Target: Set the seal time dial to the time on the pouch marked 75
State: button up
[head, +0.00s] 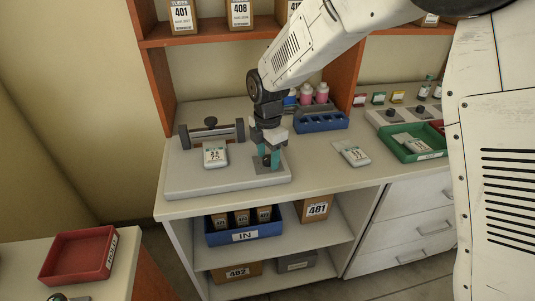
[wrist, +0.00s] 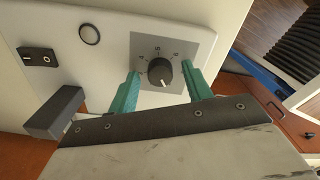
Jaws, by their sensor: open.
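The seal time dial (wrist: 160,72) is a round black knob with a white pointer line on a grey plate with small marks, on the sealer (head: 188,186). In the wrist view, the fingers (wrist: 162,75) stand on either side of the dial, with gaps visible. Another pouch (head: 352,153) lies on the counter to the right.
A black rocker switch (wrist: 38,57) and a round button (wrist: 89,34) are on the sealer's panel. A green tray (head: 410,150) holding a pouch is at right.

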jog(key=c, duration=1)
jog(key=shift+m, duration=0.4)
jog(key=m, duration=0.3)
jog(key=shift+m, duration=0.4)
jog(key=m, duration=1)
jog(key=shift+m, duration=0.4)
jog(key=m, duration=0.4)
jog(key=shift+m, duration=0.3)
